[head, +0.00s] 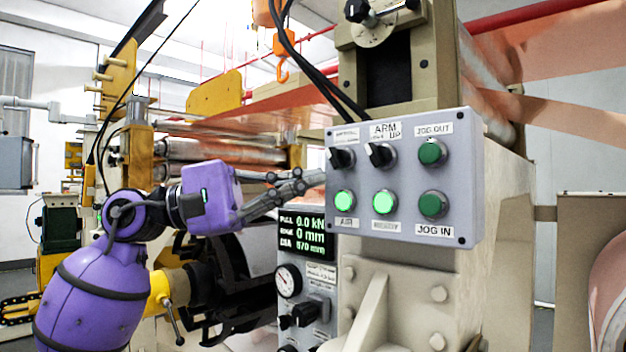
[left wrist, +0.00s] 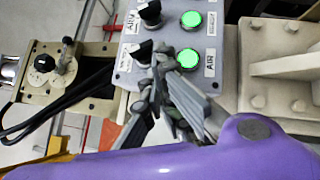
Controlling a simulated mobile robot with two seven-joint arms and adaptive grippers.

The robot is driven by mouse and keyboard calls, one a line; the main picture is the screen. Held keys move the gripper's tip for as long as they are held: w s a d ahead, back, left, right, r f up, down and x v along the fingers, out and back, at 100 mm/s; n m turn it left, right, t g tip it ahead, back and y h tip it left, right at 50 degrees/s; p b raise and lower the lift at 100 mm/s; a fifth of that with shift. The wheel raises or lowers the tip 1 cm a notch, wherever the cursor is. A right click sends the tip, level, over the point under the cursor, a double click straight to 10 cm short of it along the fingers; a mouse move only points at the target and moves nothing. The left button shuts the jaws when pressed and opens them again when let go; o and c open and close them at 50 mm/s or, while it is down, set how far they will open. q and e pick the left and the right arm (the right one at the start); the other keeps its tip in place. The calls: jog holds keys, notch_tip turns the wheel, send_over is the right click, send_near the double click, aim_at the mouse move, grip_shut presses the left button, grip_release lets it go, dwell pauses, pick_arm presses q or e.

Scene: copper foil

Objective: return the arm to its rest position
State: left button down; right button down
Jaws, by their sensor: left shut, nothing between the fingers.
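My left gripper (head: 298,182) is shut and empty, at the left edge of the grey control box (head: 404,230). In the left wrist view my left gripper (left wrist: 163,78) shows close to the box, below the left black knob (left wrist: 140,50) and the lit AIR button (left wrist: 188,58). Whether the fingers touch the box cannot be told. My purple left arm (head: 95,290) comes in from the lower left, bent at the elbow. My right gripper is not in view.
A readout (head: 306,225) and a pressure gauge (head: 288,281) sit below the box. A yellow-ended shaft (head: 168,288) lies behind my arm. Black cables (head: 320,75) hang above the gripper. Copper foil (head: 575,45) runs at the upper right.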

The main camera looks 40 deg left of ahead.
pick_arm(q)
jog(key=v, duration=0.7)
jog(key=shift+w+r, duration=0.1)
